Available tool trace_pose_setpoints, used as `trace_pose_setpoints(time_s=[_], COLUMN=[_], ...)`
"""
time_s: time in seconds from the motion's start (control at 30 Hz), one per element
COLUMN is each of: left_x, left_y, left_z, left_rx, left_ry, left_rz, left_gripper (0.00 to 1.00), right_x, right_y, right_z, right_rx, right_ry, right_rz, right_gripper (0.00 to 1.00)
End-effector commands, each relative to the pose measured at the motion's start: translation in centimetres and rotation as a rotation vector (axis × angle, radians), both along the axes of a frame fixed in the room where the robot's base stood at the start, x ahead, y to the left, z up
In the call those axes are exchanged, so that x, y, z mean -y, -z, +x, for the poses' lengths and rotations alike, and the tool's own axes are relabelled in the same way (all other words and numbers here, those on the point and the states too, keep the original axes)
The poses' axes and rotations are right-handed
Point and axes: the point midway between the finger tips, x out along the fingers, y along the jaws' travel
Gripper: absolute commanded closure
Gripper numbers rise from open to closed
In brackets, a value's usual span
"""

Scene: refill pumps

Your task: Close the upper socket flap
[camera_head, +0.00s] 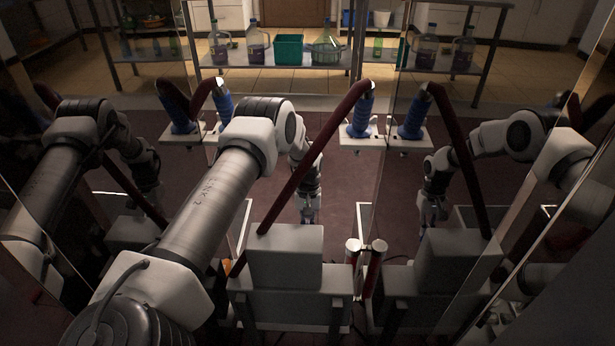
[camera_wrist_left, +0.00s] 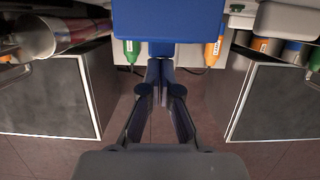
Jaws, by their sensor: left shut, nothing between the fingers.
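My left gripper (camera_head: 309,216) is shut and empty, hanging low beyond the grey boxy unit (camera_head: 286,262). In the left wrist view my gripper (camera_wrist_left: 161,66) has its fingers together, tips just below a large blue block (camera_wrist_left: 171,18). The tips overlap the block's lower edge in the picture; I cannot tell whether they touch. I cannot make out an upper socket flap for certain in either view, nor whether one is open or shut. A green labelled piece (camera_wrist_left: 132,49) and an orange labelled piece (camera_wrist_left: 213,50) flank the fingers. My right gripper is not in view.
A dark red hose (camera_head: 318,150) runs from the grey unit to a blue cylinder (camera_head: 362,112) on a white ledge. Glass-like side panels mirror my arm. Dark white-framed panels stand left (camera_wrist_left: 52,100) and right (camera_wrist_left: 262,100). Shelves (camera_head: 300,70) with bottles are far back.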

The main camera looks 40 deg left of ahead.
Motion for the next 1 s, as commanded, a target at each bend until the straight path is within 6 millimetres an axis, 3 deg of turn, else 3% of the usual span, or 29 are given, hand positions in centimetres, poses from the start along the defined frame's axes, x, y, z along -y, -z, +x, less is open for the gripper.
trace_pose_setpoints(time_s=[0.13, 0.37, 0.8, 0.9, 1.0], left_x=[0.0, -0.2, -1.8, -2.0, -2.6], left_y=[-1.2, -2.0, -11.5, -12.5, -12.2], left_z=[0.0, 0.2, 2.2, 2.4, 3.1], left_rx=[0.001, 0.002, 0.003, 0.007, 0.059], left_ry=[0.0, -0.001, -0.001, -0.001, 0.0], left_rz=[-0.001, -0.001, 0.0, 0.007, 0.054], left_gripper=[1.0, 1.0, 1.0, 1.0, 1.0], right_x=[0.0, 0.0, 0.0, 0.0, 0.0], right_y=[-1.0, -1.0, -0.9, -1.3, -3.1], right_z=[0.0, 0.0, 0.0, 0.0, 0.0], right_rx=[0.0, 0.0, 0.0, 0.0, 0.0], right_ry=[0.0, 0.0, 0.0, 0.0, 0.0], right_rz=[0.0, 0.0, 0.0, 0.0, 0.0], right_gripper=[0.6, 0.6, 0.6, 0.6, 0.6])
